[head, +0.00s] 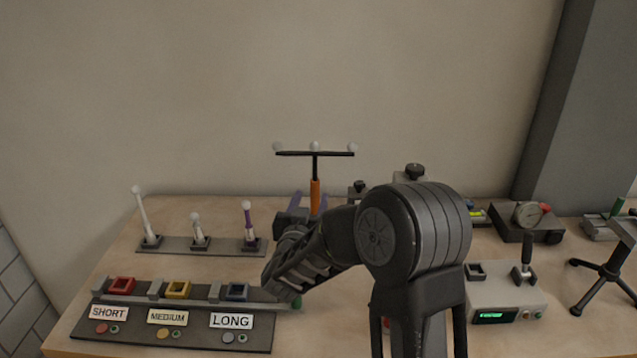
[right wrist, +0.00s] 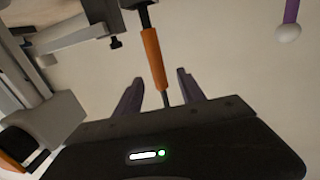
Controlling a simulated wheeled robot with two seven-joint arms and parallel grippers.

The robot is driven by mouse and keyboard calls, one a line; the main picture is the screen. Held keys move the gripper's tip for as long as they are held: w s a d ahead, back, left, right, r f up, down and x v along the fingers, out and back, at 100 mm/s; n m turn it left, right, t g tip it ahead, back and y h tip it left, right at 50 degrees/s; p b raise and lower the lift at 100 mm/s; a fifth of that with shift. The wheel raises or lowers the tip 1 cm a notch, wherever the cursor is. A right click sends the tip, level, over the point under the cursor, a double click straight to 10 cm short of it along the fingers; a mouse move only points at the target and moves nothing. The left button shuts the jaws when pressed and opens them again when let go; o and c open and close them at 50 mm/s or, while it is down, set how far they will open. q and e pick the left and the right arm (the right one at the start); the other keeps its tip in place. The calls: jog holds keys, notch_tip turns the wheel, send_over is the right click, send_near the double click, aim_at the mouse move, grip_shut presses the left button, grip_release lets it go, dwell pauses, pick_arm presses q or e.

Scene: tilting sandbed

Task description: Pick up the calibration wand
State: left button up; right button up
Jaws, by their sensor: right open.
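The calibration wand stands upright at the back of the table, with an orange handle (head: 315,193) and a black crossbar (head: 315,153) carrying pale balls. My right gripper (head: 311,200) is open, its two purple fingers either side of the handle in the head view. In the right wrist view the orange handle (right wrist: 153,58) and a thin dark rod run between the open fingertips of the gripper (right wrist: 157,82). I cannot tell whether either finger touches it. The wand's foot is hidden behind my right arm in the head view. My left gripper is not in view.
White-tipped probes (head: 140,212) stand in a grey rack (head: 177,247) at left. A panel (head: 120,340) labelled SHORT, MEDIUM, LONG lies in front. At right are a box with a lever (head: 500,297), a dial gauge (head: 527,214) and a small tripod (head: 605,270).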

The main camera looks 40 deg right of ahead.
aim_at(314, 192)
jog(key=shift+x, duration=1.4)
jog(key=shift+w+d+p, duration=0.2)
jog(key=shift+d+p, duration=0.05)
jog(key=shift+p, duration=0.05)
jog(key=p+x, duration=0.1)
jog(key=x, duration=0.3)
jog(key=shift+w+d+f, duration=0.1)
jog(key=shift+w+d, duration=0.05)
jog(key=shift+d, duration=0.05)
jog(key=shift+c, duration=0.4)
grip_shut()
